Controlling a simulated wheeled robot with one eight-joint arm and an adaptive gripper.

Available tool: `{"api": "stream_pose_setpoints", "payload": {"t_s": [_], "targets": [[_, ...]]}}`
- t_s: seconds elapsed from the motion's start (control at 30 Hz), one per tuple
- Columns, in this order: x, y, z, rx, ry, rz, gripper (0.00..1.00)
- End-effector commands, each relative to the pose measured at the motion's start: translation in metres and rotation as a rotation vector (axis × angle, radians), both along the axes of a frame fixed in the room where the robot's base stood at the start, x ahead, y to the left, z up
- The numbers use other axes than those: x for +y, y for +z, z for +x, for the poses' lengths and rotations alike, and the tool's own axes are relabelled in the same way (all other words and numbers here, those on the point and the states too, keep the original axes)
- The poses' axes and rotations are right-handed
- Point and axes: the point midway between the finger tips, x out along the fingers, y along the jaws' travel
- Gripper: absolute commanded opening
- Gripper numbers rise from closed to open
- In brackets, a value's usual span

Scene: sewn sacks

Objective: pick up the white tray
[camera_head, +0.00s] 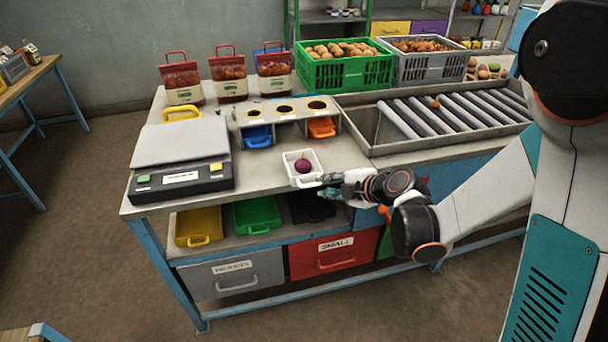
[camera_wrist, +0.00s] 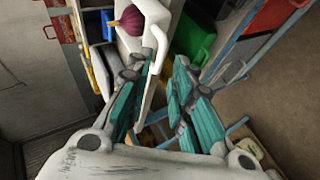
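The white tray (camera_head: 302,167) sits on the bench near its front edge, with a dark red onion (camera_head: 303,165) in it. My gripper (camera_head: 324,187) is at the tray's front right side, reaching in from the right. In the wrist view, the tray (camera_wrist: 128,42) and the onion (camera_wrist: 131,20) show at the top. The tray's white handle (camera_wrist: 153,72) reaches down between the two teal fingers of my gripper (camera_wrist: 157,102). The fingers are apart, with a clear gap on the handle's right side. The handle lies close to the left finger; whether they touch cannot be told.
A scale (camera_head: 182,157) stands left of the tray. A stand with round holes (camera_head: 285,111) holding blue and orange trays is behind it. A roller conveyor (camera_head: 440,118) lies to the right. Yellow (camera_head: 198,225) and green (camera_head: 257,214) bins sit on the shelf below.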

Motion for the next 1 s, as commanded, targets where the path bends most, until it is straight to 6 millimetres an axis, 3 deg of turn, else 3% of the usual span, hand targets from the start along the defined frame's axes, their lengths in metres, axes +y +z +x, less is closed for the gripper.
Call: {"api": "stream_pose_setpoints", "payload": {"t_s": [0.27,0.6,0.83,0.87,0.93,1.0], "targets": [[0.010,-0.009,0.009,0.000,-0.001,0.001,0.21],[0.037,-0.033,0.034,0.001,-0.001,0.001,0.21],[0.038,-0.033,0.036,0.001,-0.002,0.001,0.21],[0.038,-0.033,0.036,0.001,-0.002,0.001,0.19],[0.038,-0.033,0.036,0.001,-0.002,0.001,0.03],[0.038,-0.033,0.036,0.001,-0.002,0.001,0.00]]}}
